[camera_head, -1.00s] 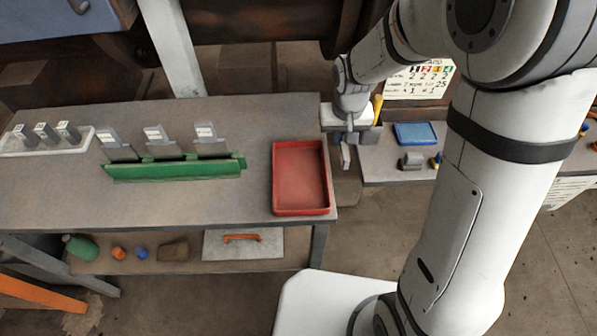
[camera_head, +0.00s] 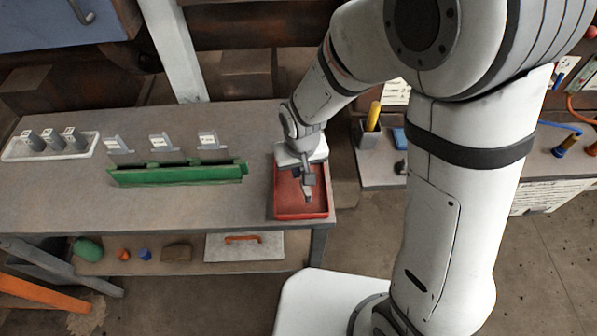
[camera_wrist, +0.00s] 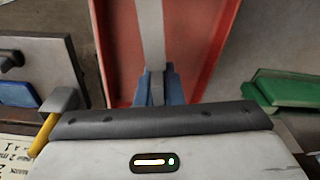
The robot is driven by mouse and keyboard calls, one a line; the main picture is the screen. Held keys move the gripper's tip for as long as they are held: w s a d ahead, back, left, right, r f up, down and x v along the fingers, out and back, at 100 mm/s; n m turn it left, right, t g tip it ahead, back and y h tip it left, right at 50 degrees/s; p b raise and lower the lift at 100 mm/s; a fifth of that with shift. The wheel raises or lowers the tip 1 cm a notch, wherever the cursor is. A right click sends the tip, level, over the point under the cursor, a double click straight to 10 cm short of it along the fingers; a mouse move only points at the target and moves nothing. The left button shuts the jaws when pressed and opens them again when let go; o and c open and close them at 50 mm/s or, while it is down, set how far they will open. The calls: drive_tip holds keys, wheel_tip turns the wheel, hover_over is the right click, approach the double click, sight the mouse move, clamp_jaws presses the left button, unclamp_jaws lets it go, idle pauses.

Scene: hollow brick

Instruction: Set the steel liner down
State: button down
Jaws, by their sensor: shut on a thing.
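My gripper (camera_head: 307,179) is over the red tray (camera_head: 281,205) at the right end of the workbench. It is shut on the steel liner (camera_head: 308,196), a small grey piece pointing down toward the tray floor. In the wrist view the liner (camera_wrist: 150,35) is a long flat grey strip between my blue fingertips (camera_wrist: 157,85), with the red tray (camera_wrist: 117,60) behind it. I cannot tell whether the liner touches the tray floor.
A white tray (camera_head: 20,152) with three grey pieces lies at the left. A side table (camera_head: 375,165) with a yellow-handled tool (camera_head: 373,114) stands to the right. The bench front is clear.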

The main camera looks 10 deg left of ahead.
drive_tip(key=shift+f, duration=0.9)
drive_tip(key=shift+w+f, duration=0.1)
drive_tip(key=shift+f, duration=0.1)
drive_tip(key=c, duration=1.6)
unclamp_jaws()
drive_tip(key=shift+o, duration=0.2)
drive_tip(key=shift+r, duration=0.1)
drive_tip(key=r, duration=0.4)
drive_tip(key=s+r, duration=0.1)
drive_tip(key=r, duration=0.7)
drive_tip(key=shift+s+d, duration=0.2)
drive_tip(key=shift+d, duration=0.1)
